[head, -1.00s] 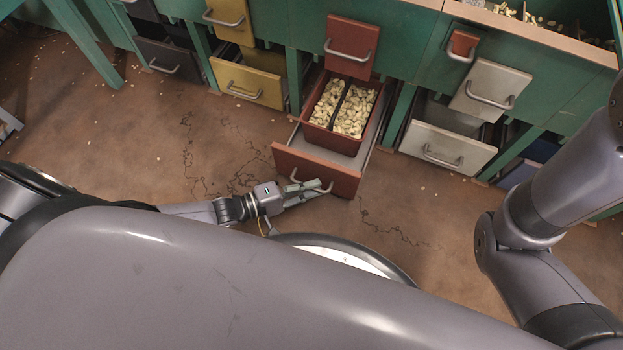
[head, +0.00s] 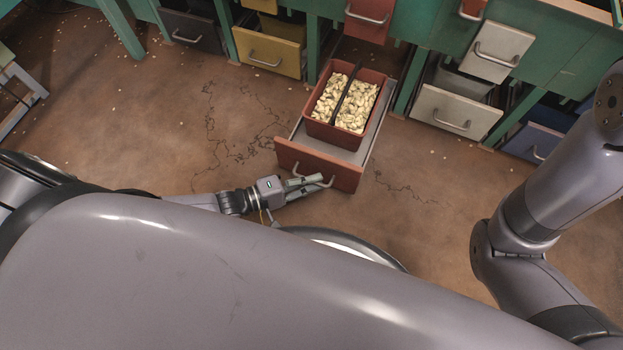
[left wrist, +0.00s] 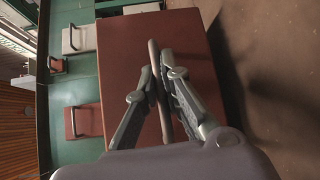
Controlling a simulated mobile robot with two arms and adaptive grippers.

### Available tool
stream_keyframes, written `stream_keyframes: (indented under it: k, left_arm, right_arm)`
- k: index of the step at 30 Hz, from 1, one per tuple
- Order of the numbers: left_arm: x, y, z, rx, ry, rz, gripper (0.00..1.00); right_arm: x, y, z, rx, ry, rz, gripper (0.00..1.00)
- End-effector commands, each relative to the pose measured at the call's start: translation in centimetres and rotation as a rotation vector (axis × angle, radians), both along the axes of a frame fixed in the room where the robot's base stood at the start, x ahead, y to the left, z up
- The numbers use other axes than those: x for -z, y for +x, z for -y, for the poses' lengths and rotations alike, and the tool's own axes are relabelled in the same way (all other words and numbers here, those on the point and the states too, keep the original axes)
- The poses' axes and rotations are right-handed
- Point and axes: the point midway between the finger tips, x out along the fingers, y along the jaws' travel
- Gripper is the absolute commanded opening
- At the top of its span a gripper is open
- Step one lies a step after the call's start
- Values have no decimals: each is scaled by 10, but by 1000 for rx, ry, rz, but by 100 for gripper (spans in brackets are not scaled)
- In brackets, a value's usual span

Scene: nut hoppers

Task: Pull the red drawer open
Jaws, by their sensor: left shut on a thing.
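The red drawer (head: 318,165) is pulled well out from the green bench. Its red front fills the middle of the left wrist view (left wrist: 190,38). A red bin (head: 362,77) with a dark divider and pale nuts sits in the drawer. My left gripper (head: 316,182) is at the drawer front, shut on its metal handle (left wrist: 160,95). In the left wrist view both fingers lie on either side of the handle bar. My right arm shows at the right side of the head view, but its gripper is out of view.
A yellow drawer (head: 268,56), a grey drawer (head: 190,34), a white drawer (head: 452,112) and a blue drawer (head: 536,143) stand along the green bench. The brown floor (head: 150,130) in front is mostly clear, with cracks and a few scattered nuts.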

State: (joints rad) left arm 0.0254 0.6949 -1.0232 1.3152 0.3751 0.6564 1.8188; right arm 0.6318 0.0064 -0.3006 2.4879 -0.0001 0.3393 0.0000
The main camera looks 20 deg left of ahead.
Motion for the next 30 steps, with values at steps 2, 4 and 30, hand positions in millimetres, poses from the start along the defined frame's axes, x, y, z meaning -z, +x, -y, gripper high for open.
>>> stream_keyframes:
  k: [2, 4, 30]
  left_arm:
    - [0, 1, -1, -3, -1, -1, 0]
    - [0, 1, -1, -3, -1, -1, 8]
    - [-4, -24, -28, -1, 3, -4, 28]
  right_arm:
    - [0, 0, 0, 0, 0, 0, 40]
    - [0, -1, 0, 0, 0, 2, 40]
    - [1, -2, 1, 0, 1, 3, 40]
